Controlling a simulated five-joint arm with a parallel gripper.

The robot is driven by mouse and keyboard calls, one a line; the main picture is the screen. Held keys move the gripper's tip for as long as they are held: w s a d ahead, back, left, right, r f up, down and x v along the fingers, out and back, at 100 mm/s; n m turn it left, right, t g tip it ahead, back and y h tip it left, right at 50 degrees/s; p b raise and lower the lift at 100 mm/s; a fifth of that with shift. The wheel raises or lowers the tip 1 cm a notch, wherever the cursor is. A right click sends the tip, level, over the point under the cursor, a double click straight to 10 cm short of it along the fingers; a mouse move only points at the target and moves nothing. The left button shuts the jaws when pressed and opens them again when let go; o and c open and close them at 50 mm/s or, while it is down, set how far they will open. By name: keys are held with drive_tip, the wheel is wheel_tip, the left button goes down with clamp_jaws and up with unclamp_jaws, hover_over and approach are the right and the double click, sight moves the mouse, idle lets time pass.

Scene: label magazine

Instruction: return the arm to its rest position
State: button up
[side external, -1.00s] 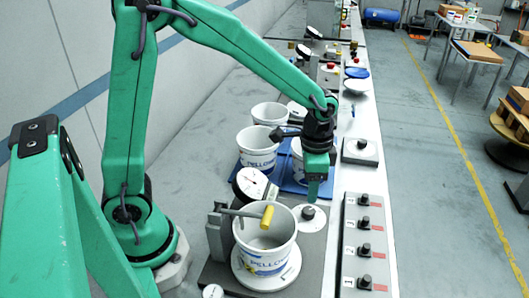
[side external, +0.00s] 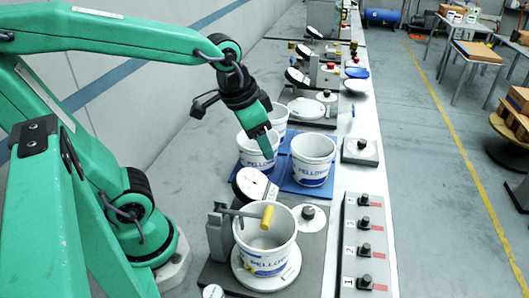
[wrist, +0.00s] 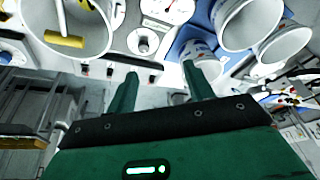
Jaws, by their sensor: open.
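My green arm is raised at the left in the side external view. My gripper (side external: 268,151) hangs above and in front of the white buckets at the back, pointing down. In the wrist view my gripper (wrist: 158,88) shows two green fingers spread apart with nothing between them. It is open and empty.
A white bucket (side external: 264,263) stands on a round plate at the front, with a yellow-tipped lever over it. Several white buckets, one of them here (side external: 313,170), stand on a blue mat (side external: 290,184). A knob panel (side external: 364,243) lies along the bench's right side.

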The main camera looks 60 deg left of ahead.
drive_tip(key=shift+s+a+r+n+t, duration=0.25)
drive_tip(key=shift+s+a+r+n, duration=0.1)
drive_tip(key=shift+s, duration=0.5)
drive_tip(key=shift+s+a+r+n+t, duration=0.2)
drive_tip(key=shift+s+a+n+t, duration=0.1)
drive_tip(key=shift+s, duration=0.55)
drive_tip(key=shift+s+a+r+n+t, duration=0.25)
drive_tip(key=shift+s+a+r+n, duration=0.1)
drive_tip(key=shift+s, duration=0.5)
drive_tip(key=m+g, duration=0.5)
drive_tip(key=m, duration=2.3)
approach(308, 210)
drive_tip(key=shift+w, duration=0.15)
drive_tip(key=shift+w+d+f+m+g, duration=0.2)
drive_tip(key=shift+f+m+g, duration=0.15)
drive_tip(key=shift+m, duration=0.25)
drive_tip(key=shift+f, duration=0.1)
drive_tip(key=shift+a+f, duration=0.1)
drive_tip(key=shift+f, duration=3.75)
